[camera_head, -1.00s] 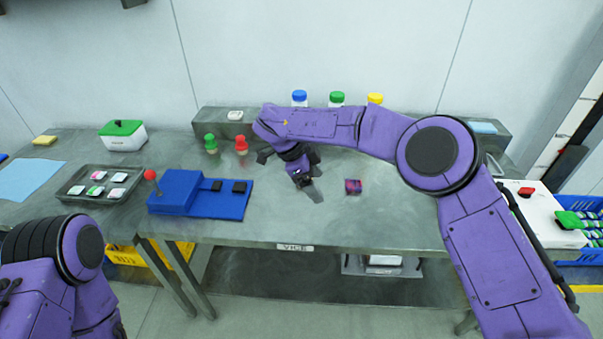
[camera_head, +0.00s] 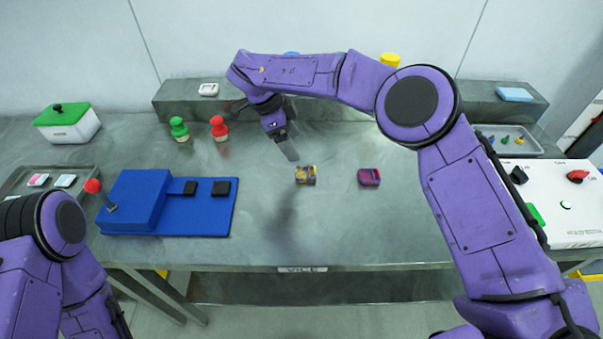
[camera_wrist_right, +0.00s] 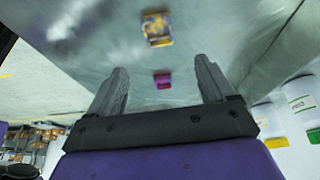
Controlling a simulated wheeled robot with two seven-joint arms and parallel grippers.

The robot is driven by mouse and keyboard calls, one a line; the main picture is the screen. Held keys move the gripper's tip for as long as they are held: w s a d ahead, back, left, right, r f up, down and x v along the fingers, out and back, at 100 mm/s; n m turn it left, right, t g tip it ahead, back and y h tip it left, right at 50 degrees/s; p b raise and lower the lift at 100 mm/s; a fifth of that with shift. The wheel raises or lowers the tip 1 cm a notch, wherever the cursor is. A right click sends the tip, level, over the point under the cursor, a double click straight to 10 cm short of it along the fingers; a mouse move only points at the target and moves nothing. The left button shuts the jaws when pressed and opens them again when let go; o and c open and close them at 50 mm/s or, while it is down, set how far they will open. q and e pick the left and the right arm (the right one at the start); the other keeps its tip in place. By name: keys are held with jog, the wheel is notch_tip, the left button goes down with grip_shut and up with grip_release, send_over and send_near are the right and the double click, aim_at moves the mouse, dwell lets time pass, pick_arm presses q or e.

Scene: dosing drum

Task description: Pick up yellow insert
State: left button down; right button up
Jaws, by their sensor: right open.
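The yellow insert (camera_head: 306,175), a small block with dark purple markings, lies on the grey table near the middle in the head view. It also shows beyond the fingertips in the right wrist view (camera_wrist_right: 157,29). My right gripper (camera_head: 290,150) is above the table, just behind and left of the insert, open and empty. In the right wrist view its two fingers (camera_wrist_right: 163,82) are wide apart. A red and purple insert (camera_head: 369,177) lies to the right of the yellow one; in the wrist view it shows between the fingers (camera_wrist_right: 162,81). My left gripper is out of view.
A blue fixture (camera_head: 150,200) with a red-knobbed lever stands to the left. Green (camera_head: 179,129) and red (camera_head: 219,128) knobbed pieces stand behind it. A white box with a green lid (camera_head: 67,125) is at the far left. A white control panel (camera_head: 570,215) is at the right.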

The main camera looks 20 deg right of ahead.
aim_at(307, 174)
jog(key=p+x, duration=0.1)
jog(key=x, duration=0.2)
jog(key=p+x, duration=0.1)
jog(key=x, duration=0.3)
jog(key=a+p+x, duration=0.1)
jog(key=x, duration=0.2)
jog(key=shift+d+f, duration=0.15)
jog(key=shift+f, duration=0.4)
jog(key=shift+d+f, duration=0.1)
jog(key=shift+f, duration=0.1)
jog(key=c, duration=1.1)
